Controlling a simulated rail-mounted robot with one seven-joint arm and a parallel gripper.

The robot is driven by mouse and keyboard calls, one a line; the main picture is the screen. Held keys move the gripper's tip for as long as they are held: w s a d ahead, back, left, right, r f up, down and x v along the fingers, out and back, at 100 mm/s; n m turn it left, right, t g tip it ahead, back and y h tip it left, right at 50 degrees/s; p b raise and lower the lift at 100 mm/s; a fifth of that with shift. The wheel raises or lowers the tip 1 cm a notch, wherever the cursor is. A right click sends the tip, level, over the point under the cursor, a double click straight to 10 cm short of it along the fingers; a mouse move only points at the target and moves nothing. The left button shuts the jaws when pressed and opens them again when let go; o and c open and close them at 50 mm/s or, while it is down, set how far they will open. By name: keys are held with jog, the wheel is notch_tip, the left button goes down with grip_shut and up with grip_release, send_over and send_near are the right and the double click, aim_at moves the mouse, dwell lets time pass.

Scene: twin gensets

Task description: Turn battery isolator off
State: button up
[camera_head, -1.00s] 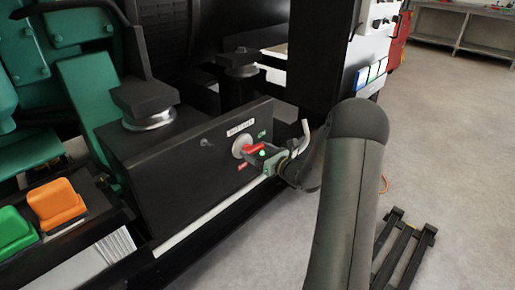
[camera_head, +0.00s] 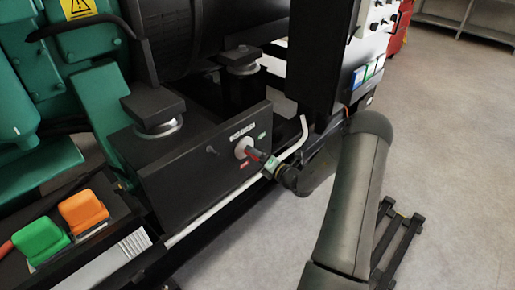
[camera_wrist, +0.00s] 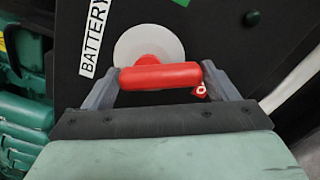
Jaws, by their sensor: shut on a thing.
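The battery isolator's red handle (camera_head: 257,156) sits on a round white disc (camera_head: 241,148) on the front of a black box. In the wrist view the red handle (camera_wrist: 160,77) lies crosswise between the two grey fingers of my gripper (camera_wrist: 160,84), which are shut on its ends. The white disc (camera_wrist: 148,42) is behind it, partly covered. A white "BATTERY" label (camera_wrist: 93,36) is beside the disc. In the head view my gripper (camera_head: 266,163) covers part of the handle, which slopes down to the right.
A green label (camera_head: 262,135) and a red label (camera_head: 250,163) flank the switch. A pale bent rod (camera_head: 301,132) and a white rail (camera_head: 205,215) are close to my gripper. Green and orange blocks (camera_head: 84,211) are at left. Open floor (camera_head: 450,180) lies right.

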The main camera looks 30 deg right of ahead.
jog(key=m+p, duration=0.1)
jog(key=m, duration=0.1)
jog(key=m+p, duration=0.3)
jog(key=shift+s+a+f+m+p, duration=0.2)
jog(key=shift+a+m+p, duration=0.1)
jog(key=shift+m+p, duration=0.1)
dwell(0.4)
jog(key=o, duration=0.9)
jog(key=shift+o, duration=0.2)
jog(key=v, duration=1.7)
jog(key=shift+s, duration=0.15)
jog(key=shift+d+r, duration=0.1)
jog(key=shift+d, duration=0.05)
